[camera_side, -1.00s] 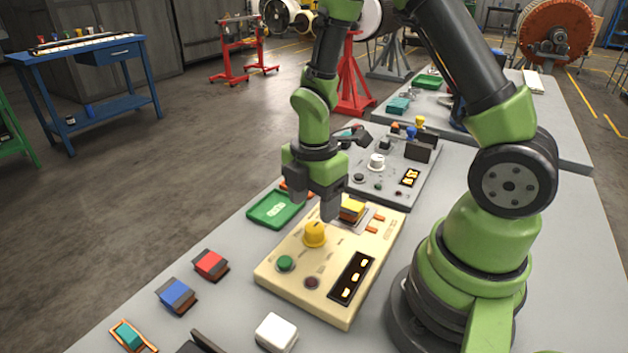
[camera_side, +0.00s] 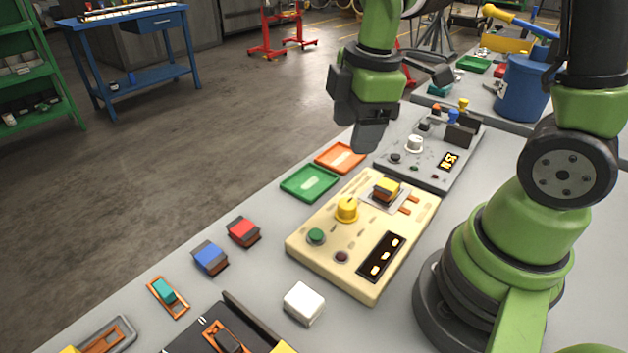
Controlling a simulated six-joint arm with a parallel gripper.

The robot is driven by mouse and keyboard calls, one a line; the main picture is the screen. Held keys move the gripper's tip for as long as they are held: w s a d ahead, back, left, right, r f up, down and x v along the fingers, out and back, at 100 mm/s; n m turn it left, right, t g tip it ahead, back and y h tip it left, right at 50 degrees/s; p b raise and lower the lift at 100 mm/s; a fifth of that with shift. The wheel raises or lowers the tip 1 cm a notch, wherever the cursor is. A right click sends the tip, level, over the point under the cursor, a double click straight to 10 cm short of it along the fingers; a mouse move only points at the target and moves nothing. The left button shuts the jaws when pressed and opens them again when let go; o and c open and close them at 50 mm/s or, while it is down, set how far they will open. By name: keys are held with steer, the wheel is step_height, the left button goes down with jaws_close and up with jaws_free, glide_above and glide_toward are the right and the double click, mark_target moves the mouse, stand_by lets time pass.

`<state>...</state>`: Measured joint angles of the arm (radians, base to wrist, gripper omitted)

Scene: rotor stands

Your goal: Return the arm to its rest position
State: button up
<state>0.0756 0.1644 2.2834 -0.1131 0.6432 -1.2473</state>
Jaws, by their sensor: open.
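My gripper (camera_side: 362,128) is raised in the upper middle of the side view, fingers pointing down. It is open with nothing seen between its fingers. It hangs above and behind the cream panel (camera_side: 325,265), apart from it. The panel carries a yellow knob (camera_side: 347,209), a green button (camera_side: 316,236) and a dark display strip (camera_side: 381,257). My arm stands to the right of the panel.
A green tray (camera_side: 309,182) and an orange tray (camera_side: 340,157) lie left of the panel. A grey panel (camera_side: 434,178) stands behind it. Red (camera_side: 243,232) and blue (camera_side: 210,257) blocks and a white block (camera_side: 304,303) lie in front. A blue bucket (camera_side: 523,90) stands behind.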

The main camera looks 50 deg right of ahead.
steer(key=s+a+r+m+t+y, duration=0.1)
steer(key=s+a+r+m+t, duration=0.1)
steer(key=s+r+m, duration=0.2)
steer(key=s+a+r+m+t, duration=0.2)
steer(key=s+r+m, duration=0.3)
steer(key=m, duration=0.6)
step_height(320, 180, up, 2)
steer(key=shift+s+r+t+y, duration=0.25)
steer(key=shift+t+y, duration=0.15)
steer(key=shift+t, duration=0.4)
